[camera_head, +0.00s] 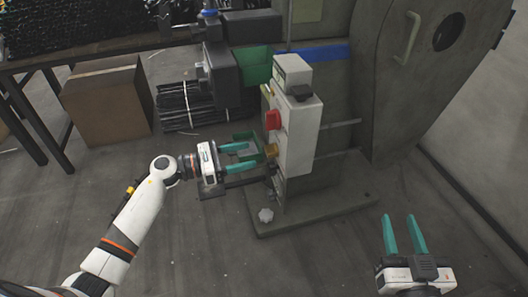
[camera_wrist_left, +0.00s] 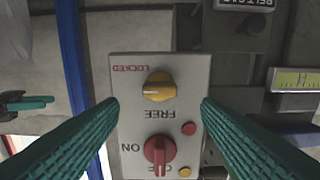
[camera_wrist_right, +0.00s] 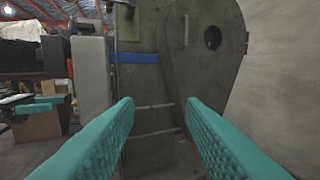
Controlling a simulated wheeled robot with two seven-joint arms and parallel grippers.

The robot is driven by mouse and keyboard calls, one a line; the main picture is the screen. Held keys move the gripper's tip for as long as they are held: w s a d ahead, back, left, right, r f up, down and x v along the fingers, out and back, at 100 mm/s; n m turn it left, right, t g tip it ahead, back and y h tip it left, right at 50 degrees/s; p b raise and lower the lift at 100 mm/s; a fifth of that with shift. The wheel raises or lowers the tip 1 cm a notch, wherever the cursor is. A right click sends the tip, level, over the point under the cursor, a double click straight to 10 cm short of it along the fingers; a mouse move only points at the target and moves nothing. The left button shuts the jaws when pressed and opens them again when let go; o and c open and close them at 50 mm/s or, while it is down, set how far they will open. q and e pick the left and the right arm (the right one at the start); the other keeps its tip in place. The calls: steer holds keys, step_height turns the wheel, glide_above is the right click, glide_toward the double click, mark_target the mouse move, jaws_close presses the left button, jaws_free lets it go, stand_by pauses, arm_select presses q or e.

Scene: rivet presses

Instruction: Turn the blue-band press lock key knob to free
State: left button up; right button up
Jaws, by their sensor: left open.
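The press with the blue band (camera_head: 318,54) carries a pale control box (camera_head: 303,125). Its face fills the middle of the left wrist view, with upside-down lettering. The yellow lock key knob (camera_wrist_left: 158,86) sits between the words LOCKED and FREE, its grip bar roughly crosswise in that view; I cannot tell which word it points to. It also shows in the head view (camera_head: 271,150). My left gripper (camera_head: 244,157) is open and faces the knob, fingers apart on either side of it with nothing between them. My right gripper (camera_head: 401,221) is open and empty, well right of the box.
A red ON/OFF knob (camera_wrist_left: 159,150) is on the same panel beside the yellow one, with small red and yellow buttons nearby. A cardboard box (camera_head: 107,100) is at the left.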

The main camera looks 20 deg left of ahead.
mark_target(266, 151)
arm_select(q)
steer(key=x, duration=0.6)
arm_select(e)
steer(key=shift+a+r+t, duration=0.1)
steer(key=shift+r+t, duration=0.6)
steer(key=shift+r, duration=0.2)
arm_select(q)
steer(key=shift+c, duration=0.6)
steer(key=c, duration=0.9)
